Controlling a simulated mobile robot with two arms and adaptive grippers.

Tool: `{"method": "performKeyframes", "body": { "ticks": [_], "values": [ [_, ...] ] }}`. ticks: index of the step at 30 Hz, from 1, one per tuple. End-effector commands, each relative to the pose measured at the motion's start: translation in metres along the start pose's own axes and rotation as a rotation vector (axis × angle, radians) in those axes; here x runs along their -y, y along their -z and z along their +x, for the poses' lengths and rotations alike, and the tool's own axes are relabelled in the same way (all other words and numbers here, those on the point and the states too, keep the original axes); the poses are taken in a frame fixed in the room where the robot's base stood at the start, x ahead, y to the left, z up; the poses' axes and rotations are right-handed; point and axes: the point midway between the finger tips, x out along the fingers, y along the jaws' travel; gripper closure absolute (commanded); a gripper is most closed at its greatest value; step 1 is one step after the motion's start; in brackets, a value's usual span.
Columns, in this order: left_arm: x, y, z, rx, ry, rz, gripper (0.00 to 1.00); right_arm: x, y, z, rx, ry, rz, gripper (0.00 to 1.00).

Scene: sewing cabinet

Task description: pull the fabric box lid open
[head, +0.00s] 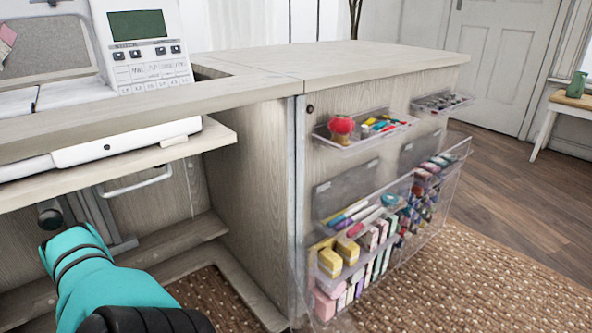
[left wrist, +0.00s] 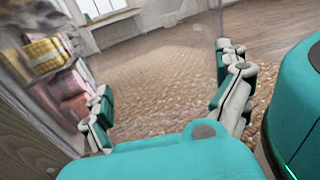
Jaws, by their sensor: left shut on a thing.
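The fabric box (head: 352,262) is a clear bin on the side of the cabinet, with folded yellow, pink and teal fabrics inside. Its clear lid (head: 455,168) shows as a glassy panel along the outer side; how far it stands open is hard to tell. In the left wrist view my left gripper (left wrist: 165,98) has its fingers spread beside the bin, around a see-through part that I take for the lid. The fabrics (left wrist: 45,55) are on the left there. In the head view only my teal left arm shows, at lower left. My right gripper is not in view.
Smaller clear trays hold a red pincushion (head: 341,128) and coloured pens above the bin. A woven rug (head: 470,280) and wooden floor lie free to the right.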

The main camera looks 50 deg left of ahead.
Motion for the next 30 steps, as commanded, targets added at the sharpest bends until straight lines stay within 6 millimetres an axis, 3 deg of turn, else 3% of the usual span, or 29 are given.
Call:
{"method": "performKeyframes", "body": {
  "ticks": [1,11,17,23,24,25,26,30],
  "values": [
    [-0.01,-0.005,0.004,0.014,-0.023,0.007,0.26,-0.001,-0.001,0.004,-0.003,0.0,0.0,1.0],
    [-0.01,-0.003,0.003,0.013,-0.021,0.007,0.26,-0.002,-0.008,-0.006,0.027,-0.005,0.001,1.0],
    [-0.009,-0.001,-0.018,0.005,-0.017,0.007,0.26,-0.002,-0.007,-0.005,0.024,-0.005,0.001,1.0],
    [-0.006,-0.001,-0.051,0.001,-0.01,0.007,0.43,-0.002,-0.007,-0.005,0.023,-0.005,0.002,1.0],
    [-0.005,0.0,-0.057,-0.001,-0.009,0.007,0.56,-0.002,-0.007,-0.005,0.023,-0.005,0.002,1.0],
    [-0.005,0.0,-0.061,-0.001,-0.008,0.007,0.75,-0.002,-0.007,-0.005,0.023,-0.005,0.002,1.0],
    [-0.004,-0.001,-0.065,-0.001,-0.006,0.007,0.81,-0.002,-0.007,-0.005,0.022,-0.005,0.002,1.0],
    [-0.003,-0.001,-0.077,-0.004,-0.001,0.006,0.81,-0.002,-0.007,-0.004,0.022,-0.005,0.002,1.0]
  ]
}}
